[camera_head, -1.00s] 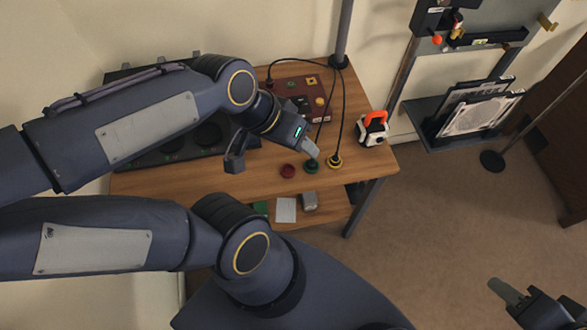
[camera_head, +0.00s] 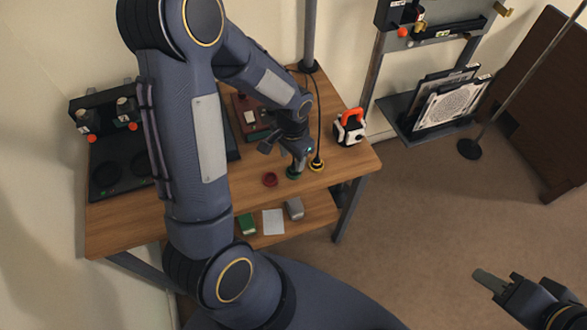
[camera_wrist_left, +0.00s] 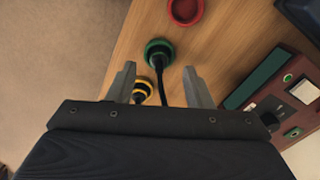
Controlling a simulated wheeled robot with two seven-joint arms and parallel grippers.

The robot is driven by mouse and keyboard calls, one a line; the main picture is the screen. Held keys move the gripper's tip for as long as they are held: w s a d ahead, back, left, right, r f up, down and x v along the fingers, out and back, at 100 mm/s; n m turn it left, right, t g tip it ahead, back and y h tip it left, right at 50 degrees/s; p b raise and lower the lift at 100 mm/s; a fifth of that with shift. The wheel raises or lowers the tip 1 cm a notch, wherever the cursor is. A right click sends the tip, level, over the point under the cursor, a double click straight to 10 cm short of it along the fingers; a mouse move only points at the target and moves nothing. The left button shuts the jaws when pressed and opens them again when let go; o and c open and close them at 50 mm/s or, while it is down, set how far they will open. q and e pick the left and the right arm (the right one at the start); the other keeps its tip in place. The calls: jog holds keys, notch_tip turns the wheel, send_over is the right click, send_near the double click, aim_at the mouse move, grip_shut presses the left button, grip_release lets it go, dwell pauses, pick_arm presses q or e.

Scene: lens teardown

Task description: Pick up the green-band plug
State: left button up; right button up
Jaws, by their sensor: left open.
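The green-band plug (camera_head: 294,174) stands on the wooden table near its front edge, with a black cable attached. It also shows in the left wrist view (camera_wrist_left: 159,52), just beyond the fingertips and between the lines of the two fingers. My left gripper (camera_wrist_left: 158,70) is open and empty, with its cable passing between the fingers. In the head view my left gripper (camera_head: 287,152) is right at the plug, partly over it. My right gripper (camera_head: 484,279) is far off at the lower right, away from the table; its opening cannot be made out.
A yellow-band plug (camera_head: 316,165) stands close to the right of the green one, and a red round dish (camera_head: 270,180) to its left. A dark red panel box (camera_head: 246,112) lies behind. An orange-handled device (camera_head: 350,127) stands at the right table edge.

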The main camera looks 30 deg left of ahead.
aim_at(292, 168)
pick_arm(q)
notch_tip(292, 168, down, 4)
jog(key=shift+f, duration=0.15)
jog(key=shift+c, duration=0.5)
grip_shut()
